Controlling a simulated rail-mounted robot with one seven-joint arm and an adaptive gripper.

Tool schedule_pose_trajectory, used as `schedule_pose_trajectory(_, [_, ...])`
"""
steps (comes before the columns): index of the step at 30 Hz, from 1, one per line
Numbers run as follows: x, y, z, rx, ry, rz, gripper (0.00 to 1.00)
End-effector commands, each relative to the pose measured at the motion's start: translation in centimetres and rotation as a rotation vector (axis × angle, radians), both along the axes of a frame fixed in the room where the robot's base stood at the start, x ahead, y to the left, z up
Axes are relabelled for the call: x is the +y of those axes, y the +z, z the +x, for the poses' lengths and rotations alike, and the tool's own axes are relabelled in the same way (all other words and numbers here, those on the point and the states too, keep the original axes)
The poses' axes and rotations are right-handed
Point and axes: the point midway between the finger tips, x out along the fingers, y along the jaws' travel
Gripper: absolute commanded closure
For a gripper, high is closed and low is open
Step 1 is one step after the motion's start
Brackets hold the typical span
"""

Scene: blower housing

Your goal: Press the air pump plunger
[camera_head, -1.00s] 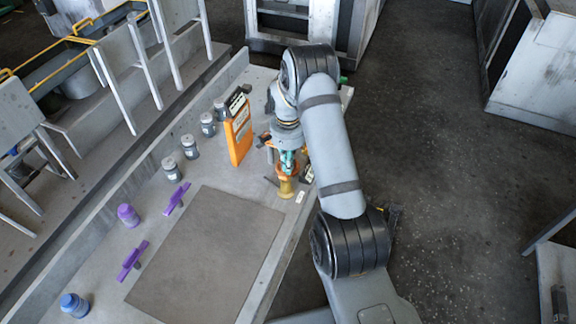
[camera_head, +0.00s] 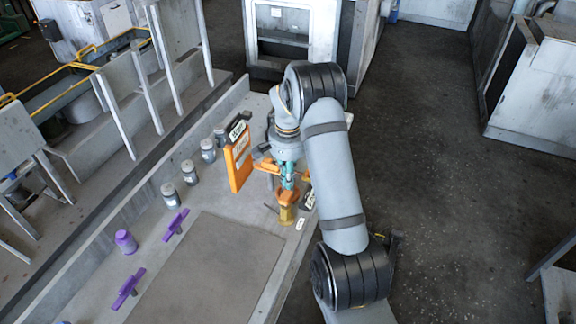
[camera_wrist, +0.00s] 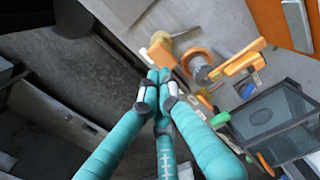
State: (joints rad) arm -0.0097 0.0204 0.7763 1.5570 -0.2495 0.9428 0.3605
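My gripper (camera_head: 287,184) has teal fingers and points down at the far right part of the bench. In the wrist view its fingertips (camera_wrist: 160,88) are together with nothing visible between them. A yellow and orange fixture (camera_head: 286,212) stands just below the fingers in the head view. The wrist view shows a yellow spool-like part (camera_wrist: 165,46), an orange ring with a grey centre (camera_wrist: 198,66) and an orange lever-like piece (camera_wrist: 245,58) beyond the fingertips. I cannot tell which part is the pump plunger, or whether the fingers touch the fixture.
An upright orange case (camera_head: 238,160) stands left of my gripper. Grey-lidded jars (camera_head: 189,172) and purple items (camera_head: 126,241) line the bench's left side. A dark mat (camera_head: 215,260) lies clear in front. A dark bin (camera_wrist: 275,115) is close right of the fingers.

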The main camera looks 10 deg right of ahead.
Motion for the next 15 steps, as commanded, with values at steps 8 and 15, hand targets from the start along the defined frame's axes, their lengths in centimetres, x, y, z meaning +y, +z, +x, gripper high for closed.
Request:
schedule_pose_trajectory(8, [0.0,4.8,0.1,-0.004,0.000,-0.001,1.00])
schedule_pose_trajectory(15, [0.0,6.2,0.0,-0.001,0.000,0.000,1.00])
